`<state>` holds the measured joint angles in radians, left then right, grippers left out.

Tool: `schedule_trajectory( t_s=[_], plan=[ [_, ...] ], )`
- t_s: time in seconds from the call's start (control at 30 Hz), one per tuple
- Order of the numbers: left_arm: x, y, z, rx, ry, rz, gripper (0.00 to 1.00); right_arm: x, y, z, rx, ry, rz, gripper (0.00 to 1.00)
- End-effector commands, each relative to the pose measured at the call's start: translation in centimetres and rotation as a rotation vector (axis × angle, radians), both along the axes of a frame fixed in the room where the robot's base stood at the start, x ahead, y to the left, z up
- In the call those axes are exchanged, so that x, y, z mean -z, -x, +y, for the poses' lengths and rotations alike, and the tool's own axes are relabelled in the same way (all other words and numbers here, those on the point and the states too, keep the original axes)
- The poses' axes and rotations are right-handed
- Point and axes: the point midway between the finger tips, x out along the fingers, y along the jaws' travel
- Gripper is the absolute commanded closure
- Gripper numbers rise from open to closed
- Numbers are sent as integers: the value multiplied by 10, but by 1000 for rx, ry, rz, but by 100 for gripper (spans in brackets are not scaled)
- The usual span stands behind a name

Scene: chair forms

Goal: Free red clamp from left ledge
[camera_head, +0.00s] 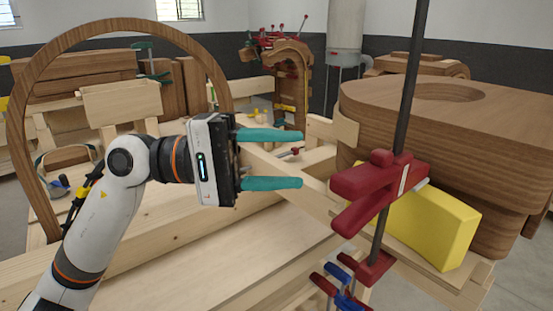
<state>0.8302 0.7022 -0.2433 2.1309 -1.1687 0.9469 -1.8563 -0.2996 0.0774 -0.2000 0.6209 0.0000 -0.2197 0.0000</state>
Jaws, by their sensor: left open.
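A red clamp (378,186) with a long dark bar stands upright at the right of the middle, in front of a yellow block and the wooden ledge. Its upper red jaw is at the yellow block's left end, and a lower red part sits further down the bar. My left gripper (302,160) has two teal fingers spread apart, pointing right, with nothing between them. Its fingertips are left of the clamp's upper jaw and a little above it, with a visible gap in the picture. My right gripper is not in view.
A yellow block (433,226) lies beside a large stacked wooden form (470,130) at the right. Smaller red and blue clamps (340,280) show below. A wooden arch (50,60) curves behind my left arm. A pale wooden bench top (220,250) is clear in front.

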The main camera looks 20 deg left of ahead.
Motion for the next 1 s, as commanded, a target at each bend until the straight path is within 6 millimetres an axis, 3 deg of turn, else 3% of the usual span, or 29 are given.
schedule_trajectory(
  t_s=[0.17,0.43,0.5,0.7,1.0],
  plan=[
    [-1,-2,-7,-9,-63,-56,52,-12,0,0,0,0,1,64],
    [-8,-8,-52,-5,-59,-52,52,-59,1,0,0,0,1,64],
    [2,-10,-64,-6,-57,-57,52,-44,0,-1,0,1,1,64],
    [3,-15,-93,-7,-57,-56,52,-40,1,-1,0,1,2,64],
    [2,-18,-107,-10,-58,-53,52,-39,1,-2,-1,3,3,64]
  ],
)
